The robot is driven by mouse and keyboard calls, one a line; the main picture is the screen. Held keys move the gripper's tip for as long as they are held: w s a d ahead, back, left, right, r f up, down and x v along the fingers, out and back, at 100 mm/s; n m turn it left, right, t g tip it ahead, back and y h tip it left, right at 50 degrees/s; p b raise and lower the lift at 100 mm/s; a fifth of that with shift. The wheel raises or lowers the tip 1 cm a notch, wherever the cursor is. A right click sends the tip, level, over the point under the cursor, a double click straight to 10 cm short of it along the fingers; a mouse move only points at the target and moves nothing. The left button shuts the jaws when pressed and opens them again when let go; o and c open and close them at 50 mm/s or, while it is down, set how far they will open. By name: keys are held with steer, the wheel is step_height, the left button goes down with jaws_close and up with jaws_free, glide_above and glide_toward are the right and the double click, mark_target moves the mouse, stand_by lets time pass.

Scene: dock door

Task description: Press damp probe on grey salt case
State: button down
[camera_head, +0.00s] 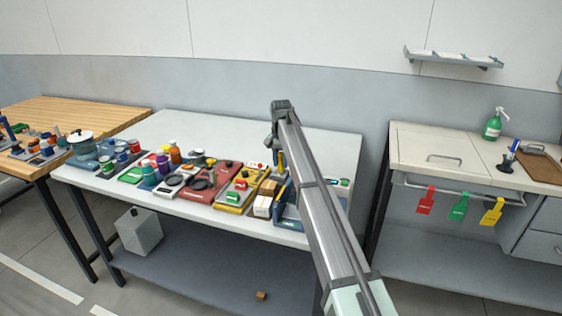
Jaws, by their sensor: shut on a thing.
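My arm reaches from the bottom right over the white table and bends down at its far end. My gripper (280,168) hangs over the right part of the table, partly hidden by the arm. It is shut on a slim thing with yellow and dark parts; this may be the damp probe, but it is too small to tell. Below it is a blue tray-like thing (288,213), half covered by the arm. I cannot pick out the grey salt case for sure among the small items; part of the table is hidden behind the arm.
A wooden table (75,112) stands left. A cabinet bench (415,142) with hanging tags stands right.

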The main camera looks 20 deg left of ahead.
steer(key=shift+r, duration=3.45)
steer(key=w+d+f+m, duration=0.1)
steer(key=d+f+m, duration=0.15)
steer(key=d, duration=2.75)
steer(key=s+d+f+n, duration=0.1)
steer(key=s+d+f, duration=0.5)
steer(key=s+d, duration=0.5)
steer(key=s+d+f+n, duration=0.1)
steer(key=s+d+f, duration=0.5)
steer(key=s+d, duration=0.6)
steer(key=shift+d, duration=1.1)
